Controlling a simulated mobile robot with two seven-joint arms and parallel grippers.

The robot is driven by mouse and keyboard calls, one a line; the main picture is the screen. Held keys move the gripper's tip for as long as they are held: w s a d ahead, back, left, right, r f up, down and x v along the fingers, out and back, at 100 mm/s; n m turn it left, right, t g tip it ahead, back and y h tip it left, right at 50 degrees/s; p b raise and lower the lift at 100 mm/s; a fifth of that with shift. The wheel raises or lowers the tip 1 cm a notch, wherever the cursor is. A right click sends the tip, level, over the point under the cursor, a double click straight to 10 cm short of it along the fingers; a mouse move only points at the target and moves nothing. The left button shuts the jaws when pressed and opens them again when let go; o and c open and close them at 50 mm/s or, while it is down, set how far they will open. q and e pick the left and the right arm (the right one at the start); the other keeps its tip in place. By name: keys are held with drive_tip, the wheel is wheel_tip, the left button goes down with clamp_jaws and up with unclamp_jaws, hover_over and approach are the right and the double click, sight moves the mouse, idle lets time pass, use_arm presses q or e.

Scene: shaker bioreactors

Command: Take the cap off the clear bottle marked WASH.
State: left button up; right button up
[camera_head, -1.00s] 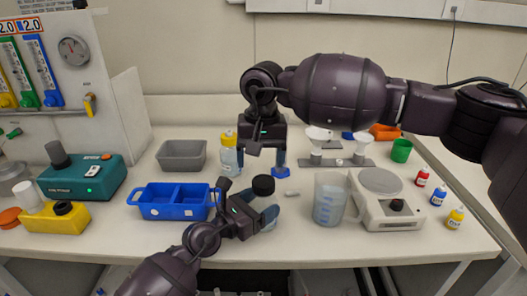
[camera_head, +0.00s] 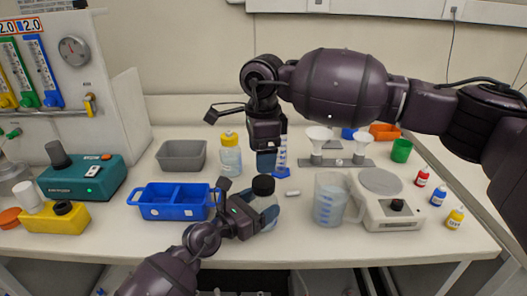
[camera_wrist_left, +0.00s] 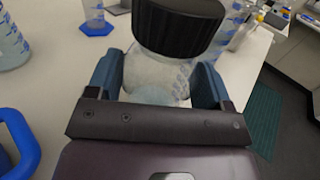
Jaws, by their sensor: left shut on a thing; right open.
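A clear bottle (camera_head: 263,203) with a black cap (camera_head: 263,185) stands near the front middle of the bench. In the left wrist view the bottle (camera_wrist_left: 155,75) sits between my blue fingers, and its black cap (camera_wrist_left: 180,22) is on. Blue marks show on its side, but I cannot read a name. My left gripper (camera_head: 262,214) is shut on the bottle's body from the left. My right gripper (camera_head: 266,163) is open, pointing down just above the cap in the picture, apart from it. A second clear bottle (camera_head: 230,161) with a yellow cap stands behind to the left.
A blue two-part tray (camera_head: 174,214) and a grey bin (camera_head: 181,168) stand to the left. A beaker (camera_head: 327,213) and a scale (camera_head: 392,222) stand to the right. A blue-based cylinder (camera_head: 281,170) is close behind my right gripper.

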sight(264, 181)
drive_tip(key=m, duration=0.5)
drive_tip(key=shift+d+m, duration=0.1)
drive_tip(key=shift+m, duration=0.2)
drive_tip(key=m, duration=0.5)
drive_tip(key=shift+d+m, duration=0.1)
drive_tip(key=shift+m, duration=0.2)
drive_tip(key=shift+f, duration=3.95)
drive_tip(key=c, duration=0.9)
drive_tip(key=n, duration=0.6)
drive_tip(key=shift+r, duration=0.8)
drive_tip(key=shift+r, duration=0.35)
